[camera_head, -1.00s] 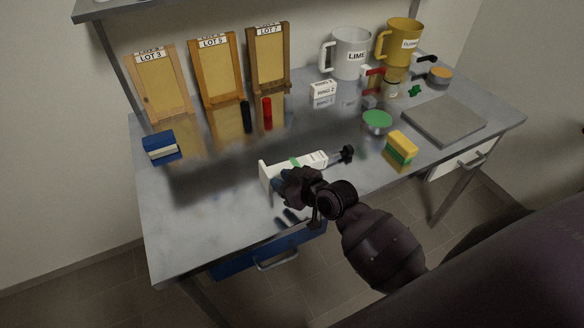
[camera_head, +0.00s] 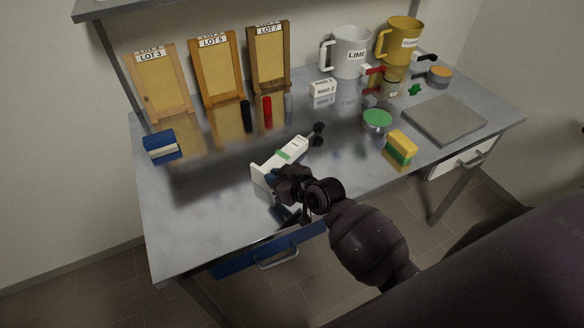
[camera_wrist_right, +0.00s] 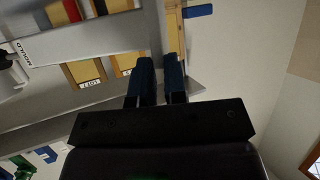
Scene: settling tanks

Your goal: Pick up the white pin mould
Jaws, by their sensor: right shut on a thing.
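The white pin mould (camera_head: 277,163) is a long white bar with a green band and a dark knob at its far end. My right gripper (camera_head: 276,178) is shut on its near end, at the front middle of the bench. The bar slants up to the right, and its knob end looks clear of the bench top. In the right wrist view the two dark blue fingers (camera_wrist_right: 157,82) are close together, and the white bar (camera_wrist_right: 95,40) lettered MOULD runs left from them. The exact contact is partly hidden. My left gripper is not in view.
The steel bench (camera_head: 205,215) is clear at front left. A blue-and-white block (camera_head: 160,145) lies left. LOT boards (camera_head: 217,70), a black and a red cylinder (camera_head: 267,105) and jugs (camera_head: 349,55) stand behind. A green-topped bowl (camera_head: 377,119), sponge (camera_head: 400,150) and grey plate (camera_head: 444,120) are right.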

